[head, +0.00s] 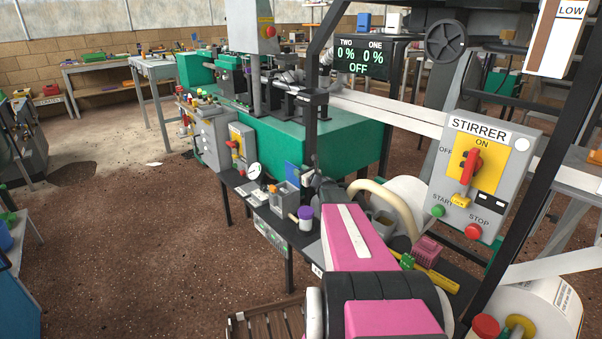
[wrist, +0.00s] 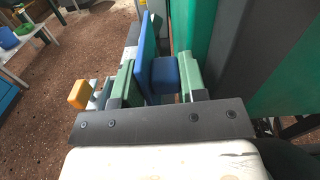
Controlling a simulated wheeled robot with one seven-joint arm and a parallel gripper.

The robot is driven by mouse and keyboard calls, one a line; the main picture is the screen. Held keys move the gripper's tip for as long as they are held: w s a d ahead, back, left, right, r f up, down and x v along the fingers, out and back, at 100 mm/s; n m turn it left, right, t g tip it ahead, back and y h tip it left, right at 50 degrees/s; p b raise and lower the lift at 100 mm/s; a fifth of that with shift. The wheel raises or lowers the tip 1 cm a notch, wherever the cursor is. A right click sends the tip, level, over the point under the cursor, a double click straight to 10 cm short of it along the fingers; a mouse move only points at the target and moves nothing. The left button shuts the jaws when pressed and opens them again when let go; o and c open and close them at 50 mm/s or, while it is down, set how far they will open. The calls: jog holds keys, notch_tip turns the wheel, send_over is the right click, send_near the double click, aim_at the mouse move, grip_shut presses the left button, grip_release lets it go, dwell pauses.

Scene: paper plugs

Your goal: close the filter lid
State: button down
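In the wrist view, a blue plate (wrist: 147,42) stands on edge with a blue block (wrist: 165,72) beside it; I take these as the filter lid and its grip. In the head view, a small blue panel (head: 293,172), apparently the lid, stands upright behind a grey open-topped box (head: 285,198). The green fingers of my gripper (wrist: 158,82) are apart, one on each side of the blue parts. The right finger is close against the block; whether they press on it is unclear. In the head view, my pink arm hides much of the bench, and the fingertips are hard to make out.
An orange block (wrist: 80,94) sits left of the fingers. A purple-topped container (head: 306,217) and a round gauge (head: 254,170) stand near the grey box. A large green machine body (head: 325,145) rises behind. The stirrer panel (head: 480,175) is at the right. Open floor lies left.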

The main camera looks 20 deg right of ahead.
aim_at(293, 176)
jog(key=shift+s+a, duration=0.1)
jog(key=shift+a, duration=0.05)
dwell(0.5)
jog(key=a+n, duration=0.1)
jog(key=s+a+n, duration=0.1)
jog(key=n, duration=0.1)
jog(key=shift+a, duration=0.1)
jog(key=n, duration=0.1)
jog(key=a+n, duration=0.1)
jog(key=n, duration=0.1)
jog(key=shift+s+a+f, duration=0.35)
jog(key=shift+a+f, duration=0.05)
jog(key=a+n, duration=0.1)
jog(key=f+n, duration=0.1)
jog(key=shift+s+a+n, duration=0.3)
jog(key=shift+a+n, duration=0.05)
jog(key=shift+n, duration=0.05)
jog(key=a+f+n, duration=0.1)
jog(key=f+n, duration=0.1)
jog(key=n, duration=0.1)
jog(key=shift+s+a+n, duration=0.3)
jog(key=shift+s+a, duration=0.05)
jog(key=shift+a, duration=0.05)
jog(key=shift+s+a+f, duration=0.15)
jog(key=shift+a+f, duration=0.15)
jog(key=shift+f, duration=0.4)
jog(key=c, duration=0.8)
grip_release()
jog(key=shift+s, duration=0.1)
